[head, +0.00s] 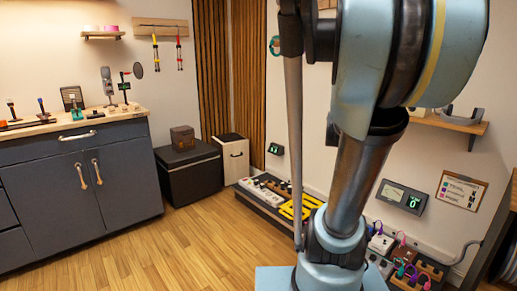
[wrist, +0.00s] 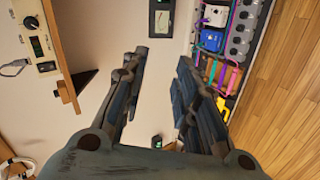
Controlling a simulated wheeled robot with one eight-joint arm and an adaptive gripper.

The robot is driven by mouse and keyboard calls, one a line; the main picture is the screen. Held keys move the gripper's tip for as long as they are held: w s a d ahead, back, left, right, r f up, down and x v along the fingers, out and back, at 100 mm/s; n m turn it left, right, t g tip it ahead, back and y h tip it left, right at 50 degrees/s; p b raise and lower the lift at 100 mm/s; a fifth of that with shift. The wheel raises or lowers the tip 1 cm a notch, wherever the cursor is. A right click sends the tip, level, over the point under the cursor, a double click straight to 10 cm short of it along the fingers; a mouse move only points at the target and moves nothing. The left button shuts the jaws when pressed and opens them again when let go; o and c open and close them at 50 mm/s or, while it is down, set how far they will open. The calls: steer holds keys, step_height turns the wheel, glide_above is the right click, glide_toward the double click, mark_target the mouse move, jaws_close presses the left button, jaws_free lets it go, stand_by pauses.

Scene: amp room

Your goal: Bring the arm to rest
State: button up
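My arm rises through the right half of the head view from its blue base. My gripper is outside the head view. In the wrist view my gripper (wrist: 162,62) points at the pale wall. Its two dark fingers stand well apart with nothing between them. No object touches the fingers.
A pedal rack (head: 262,195) lies low along the wall, with effect pedals also in the wrist view (wrist: 215,40). A wall shelf (head: 448,123) is behind my arm. A blue cabinet (head: 85,180) and a black case (head: 190,172) stand left. Wooden floor (head: 150,245) between is clear.

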steer(key=s+a+f+m+g+y, duration=0.2)
steer(key=s+a+f+y, duration=0.2)
steer(key=s+a+f, duration=0.3)
steer(key=s+a+f+m+g+y, duration=0.2)
steer(key=s+a+f, duration=0.5)
steer(key=s+a, duration=0.4)
steer(key=a+m+y, duration=0.1)
steer(key=a+y, duration=0.1)
steer(key=a, duration=0.2)
steer(key=shift+s+m, duration=0.3)
steer(key=shift+s, duration=0.05)
steer(key=shift+w+f, duration=0.1)
steer(key=shift+f, duration=0.05)
steer(key=shift+w+f, duration=0.15)
steer(key=shift+w, duration=0.2)
steer(key=shift+s, duration=0.1)
